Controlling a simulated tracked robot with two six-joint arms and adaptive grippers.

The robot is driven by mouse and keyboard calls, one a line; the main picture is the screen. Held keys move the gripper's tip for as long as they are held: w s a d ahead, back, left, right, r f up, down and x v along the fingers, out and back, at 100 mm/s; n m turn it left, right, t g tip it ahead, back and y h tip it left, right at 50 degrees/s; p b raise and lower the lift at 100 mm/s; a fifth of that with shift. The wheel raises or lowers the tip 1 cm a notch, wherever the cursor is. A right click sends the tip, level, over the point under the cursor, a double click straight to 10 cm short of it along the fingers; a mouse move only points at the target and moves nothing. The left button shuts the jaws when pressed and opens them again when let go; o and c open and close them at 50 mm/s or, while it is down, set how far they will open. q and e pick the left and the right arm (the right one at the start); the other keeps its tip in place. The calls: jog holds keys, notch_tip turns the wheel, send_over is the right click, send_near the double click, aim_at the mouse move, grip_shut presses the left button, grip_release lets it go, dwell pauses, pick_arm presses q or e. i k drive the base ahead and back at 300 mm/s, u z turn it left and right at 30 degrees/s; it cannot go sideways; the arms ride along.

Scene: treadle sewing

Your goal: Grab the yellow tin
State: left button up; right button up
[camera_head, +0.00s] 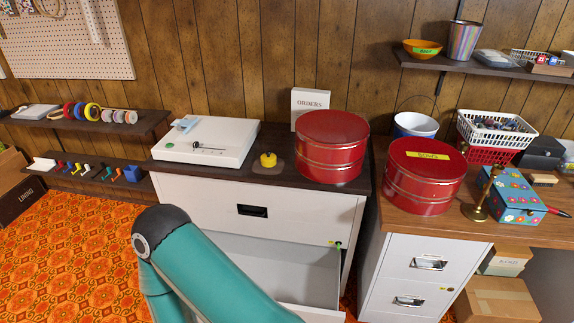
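A small round yellow thing (267,160) with a dark spot on it sits on a brown pad on the dark top of the left cabinet. It is too small to tell whether it is a tin. A large red round tin (332,143) stands just to its right. Another large red tin (424,182) with a yellow label on its lid stands on the right cabinet. No large tin with a yellow body shows. One of my teal arms shows at the bottom left, but neither gripper is in view.
The left cabinet has an open drawer (290,262) that looks empty where visible. A flat white device (207,141) stands left of the yellow thing, and an ORDERS box (309,105) behind. A brass stand (481,194) and flowered box (515,196) stand right of the labelled tin.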

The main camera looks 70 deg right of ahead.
aim_at(273, 163)
jog(key=z, duration=0.25)
jog(key=i, duration=0.55)
jog(key=z, duration=0.95)
jog(key=i, duration=0.8)
jog(key=z, duration=0.45)
jog(key=k, duration=0.9)
jog(key=z, duration=0.2)
jog(key=i, duration=0.9)
jog(key=u, duration=0.1)
